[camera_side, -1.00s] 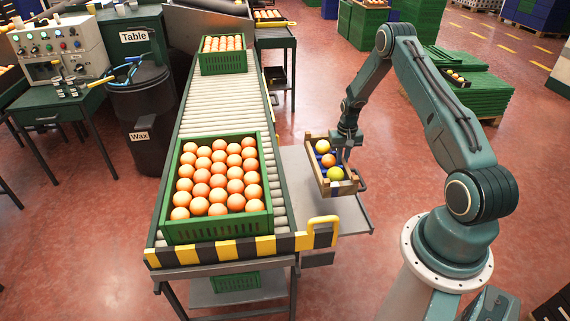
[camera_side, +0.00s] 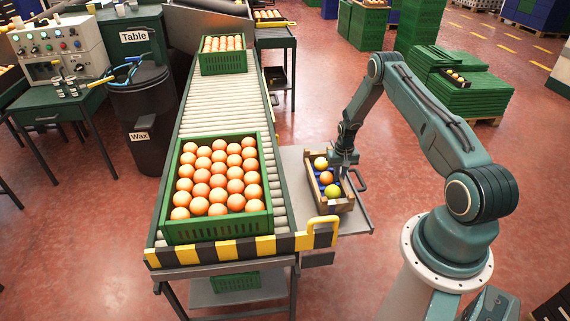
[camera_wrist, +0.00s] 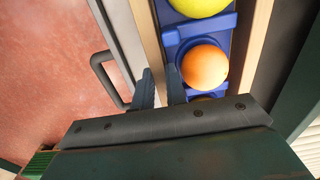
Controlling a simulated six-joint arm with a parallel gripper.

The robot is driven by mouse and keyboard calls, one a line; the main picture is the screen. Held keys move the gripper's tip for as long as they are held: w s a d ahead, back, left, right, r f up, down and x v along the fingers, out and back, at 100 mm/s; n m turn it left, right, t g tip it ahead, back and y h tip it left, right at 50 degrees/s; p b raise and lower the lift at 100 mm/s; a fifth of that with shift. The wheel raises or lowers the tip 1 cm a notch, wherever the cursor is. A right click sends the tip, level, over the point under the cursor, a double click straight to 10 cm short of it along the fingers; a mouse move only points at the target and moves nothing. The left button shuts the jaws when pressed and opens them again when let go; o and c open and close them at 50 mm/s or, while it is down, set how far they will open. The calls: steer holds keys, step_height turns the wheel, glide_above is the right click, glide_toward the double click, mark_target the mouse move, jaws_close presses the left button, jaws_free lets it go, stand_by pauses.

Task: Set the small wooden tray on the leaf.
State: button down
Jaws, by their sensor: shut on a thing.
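The small wooden tray (camera_side: 345,204) holds three fruits on a blue insert: two orange or yellow-orange ones and one yellow-green. It is over the grey leaf (camera_side: 355,222) at the right side of the conveyor, looking level and very low. I cannot tell for certain whether its bottom touches the leaf. My gripper (camera_side: 345,163) is at the tray's right side wall. In the wrist view, my gripper's fingers (camera_wrist: 161,88) straddle the wooden side wall (camera_wrist: 149,38) and are shut on it. The leaf's dark handle (camera_wrist: 105,78) shows beside it.
The roller conveyor (camera_side: 214,105) runs along the leaf's left side, with a full green crate (camera_side: 218,228) on it. A yellow handle (camera_side: 323,220) stands at the leaf's near left corner. Bare leaf shows right of and in front of the tray.

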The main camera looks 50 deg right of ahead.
steer(key=shift+f, duration=0.95)
steer(key=shift+f, duration=0.15)
steer(key=c, duration=1.4)
jaws_free()
steer(key=shift+c, duration=0.2)
step_height(320, 180, up, 12)
